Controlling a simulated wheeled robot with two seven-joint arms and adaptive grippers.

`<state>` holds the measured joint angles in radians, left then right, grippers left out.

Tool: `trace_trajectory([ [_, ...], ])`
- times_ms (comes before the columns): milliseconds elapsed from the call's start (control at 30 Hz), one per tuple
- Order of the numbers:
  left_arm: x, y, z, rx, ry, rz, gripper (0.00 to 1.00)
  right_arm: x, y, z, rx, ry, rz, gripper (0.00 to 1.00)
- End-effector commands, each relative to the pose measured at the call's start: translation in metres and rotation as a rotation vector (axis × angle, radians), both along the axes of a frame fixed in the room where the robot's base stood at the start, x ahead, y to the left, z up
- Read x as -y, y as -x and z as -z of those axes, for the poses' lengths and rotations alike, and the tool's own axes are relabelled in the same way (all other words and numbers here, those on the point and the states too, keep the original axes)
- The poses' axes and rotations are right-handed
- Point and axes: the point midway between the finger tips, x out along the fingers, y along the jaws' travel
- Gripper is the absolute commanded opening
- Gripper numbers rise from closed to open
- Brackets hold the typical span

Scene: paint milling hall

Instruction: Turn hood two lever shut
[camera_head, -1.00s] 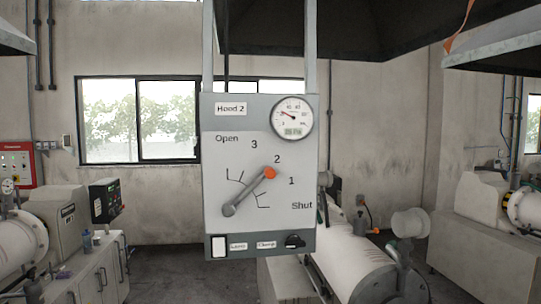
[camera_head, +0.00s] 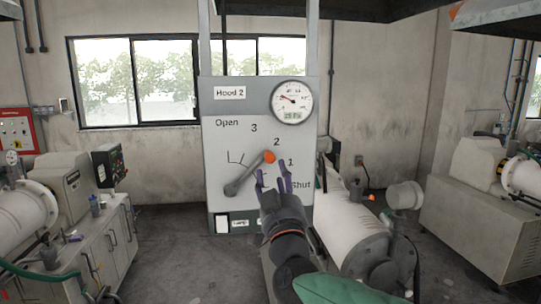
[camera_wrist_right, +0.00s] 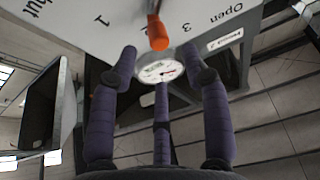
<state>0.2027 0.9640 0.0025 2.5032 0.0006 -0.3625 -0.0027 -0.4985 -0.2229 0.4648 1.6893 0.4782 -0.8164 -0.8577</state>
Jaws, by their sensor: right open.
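The Hood 2 panel (camera_head: 222,150) hangs in front of me, with a scale marked Open, 3, 2, 1 and Shut. Its grey lever (camera_head: 246,175) points up and right, near the 2 mark, and ends in an orange knob (camera_head: 269,157). My right gripper (camera_head: 271,178) is in front of the panel's lower right, just below the knob, with its purple fingers spread and empty. In the right wrist view the orange knob (camera_wrist_right: 158,38) is just beyond the open fingers (camera_wrist_right: 162,65); I cannot tell whether they touch it. My left gripper is not in view.
A round gauge (camera_head: 292,101) sits at the panel's upper right. A white switch (camera_head: 222,224) is at its lower left; my right arm hides the lower right. White mills stand behind, left (camera_head: 24,209) and right (camera_head: 350,222). Grey floor shows between them.

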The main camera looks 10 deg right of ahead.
Motion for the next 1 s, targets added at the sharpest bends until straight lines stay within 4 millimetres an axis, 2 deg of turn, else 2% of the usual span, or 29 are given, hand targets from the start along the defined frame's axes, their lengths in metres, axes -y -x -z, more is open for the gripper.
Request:
trace_trajectory([
  [200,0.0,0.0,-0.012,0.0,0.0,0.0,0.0,0.001,-0.036,-0.016,-0.001,0.001,0.001,0.47],
  [400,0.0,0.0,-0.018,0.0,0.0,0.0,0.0,0.001,-0.056,-0.024,0.0,-0.001,0.0,0.47],
  [833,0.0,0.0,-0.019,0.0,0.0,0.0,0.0,0.001,-0.064,-0.027,0.0,-0.001,-0.001,0.47],
  [867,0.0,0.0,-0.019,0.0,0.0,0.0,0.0,0.001,-0.064,-0.027,0.0,-0.001,-0.001,0.42],
  [1000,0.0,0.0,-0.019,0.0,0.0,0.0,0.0,0.001,-0.063,-0.027,0.0,-0.001,-0.001,0.02],
])
